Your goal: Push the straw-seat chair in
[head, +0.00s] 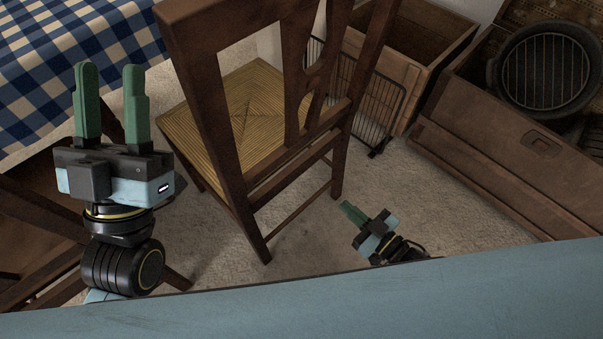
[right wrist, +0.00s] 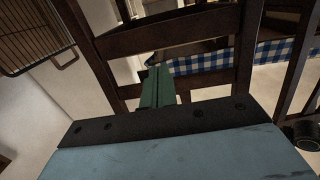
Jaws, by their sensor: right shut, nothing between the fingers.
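The straw-seat chair (head: 238,112) stands upright in the middle of the head view, with a dark wooden frame and a woven straw seat. Its back faces me. A table with a blue and white checked cloth (head: 75,55) is at the upper left, and the seat lies to the right of it. My left gripper (head: 111,100) is open and empty, raised to the left of the chair. My right gripper (head: 350,214) is shut and empty, low and right of the chair's back legs. The right wrist view shows its fingers (right wrist: 157,88) in front of dark chair rails (right wrist: 165,35); contact cannot be told.
A black wire rack (head: 370,105) and an open wooden crate (head: 425,60) stand beyond the chair. A wooden chest (head: 500,165) with a round grill pan (head: 545,68) is at the right. Dark wooden furniture is at lower left.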

